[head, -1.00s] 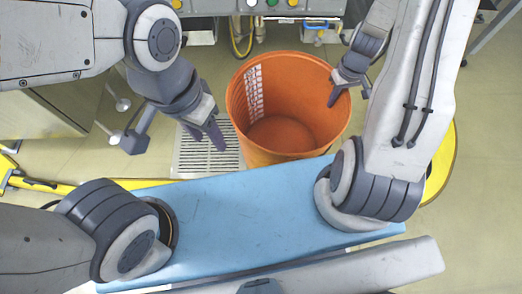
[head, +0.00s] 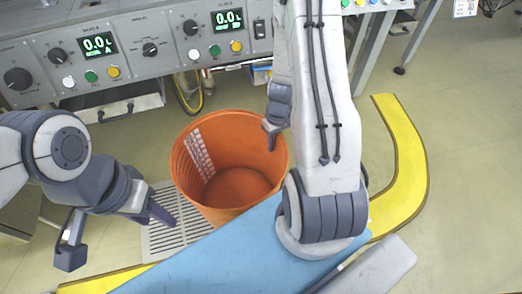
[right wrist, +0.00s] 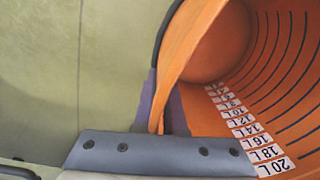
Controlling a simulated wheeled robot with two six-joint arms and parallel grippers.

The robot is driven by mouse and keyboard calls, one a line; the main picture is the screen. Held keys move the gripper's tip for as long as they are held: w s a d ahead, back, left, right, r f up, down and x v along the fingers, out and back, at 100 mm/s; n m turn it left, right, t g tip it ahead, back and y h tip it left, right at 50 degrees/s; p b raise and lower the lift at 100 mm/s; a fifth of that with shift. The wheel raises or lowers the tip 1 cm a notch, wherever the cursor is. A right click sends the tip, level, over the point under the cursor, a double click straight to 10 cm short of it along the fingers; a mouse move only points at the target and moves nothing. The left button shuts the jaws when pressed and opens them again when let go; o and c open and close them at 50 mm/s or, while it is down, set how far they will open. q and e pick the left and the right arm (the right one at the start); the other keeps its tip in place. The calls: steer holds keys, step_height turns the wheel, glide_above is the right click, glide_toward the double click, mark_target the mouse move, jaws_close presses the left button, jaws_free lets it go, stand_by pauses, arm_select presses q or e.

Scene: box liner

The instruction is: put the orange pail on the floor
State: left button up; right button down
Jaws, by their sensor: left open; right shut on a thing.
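The orange pail (head: 240,150) stands upright and open at the top, just beyond my blue base in the head view. A white scale label runs down its inner wall. My right gripper (head: 271,137) is shut on the right side of its rim. In the right wrist view the fingers (right wrist: 160,108) pinch the pail's wall (right wrist: 205,45), with the litre marks inside it. My left gripper (head: 115,237) is open and empty, left of the pail and apart from it. The pail's underside is hidden, so I cannot tell whether it touches the floor.
A grey console (head: 140,50) with green displays, knobs and buttons spans the back. A floor grate (head: 175,235) lies left of the pail. A curved yellow floor strip (head: 405,160) lies at the right. Open floor (head: 465,150) stretches beyond it.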

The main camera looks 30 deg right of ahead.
mark_target(270, 154)
steer(key=shift+w+a+f+b, duration=0.2)
steer(key=shift+f+b, duration=0.15)
steer(key=shift+f, duration=0.05)
step_height(270, 154, down, 3)
steer(key=b, duration=0.2)
steer(key=shift+w+a+f+b, duration=0.1)
steer(key=shift+w+a+b, duration=0.05)
steer(key=shift+b, duration=0.25)
steer(key=shift+f, duration=0.25)
steer(key=c, duration=1)
jaws_free()
steer(key=shift+r, duration=0.1)
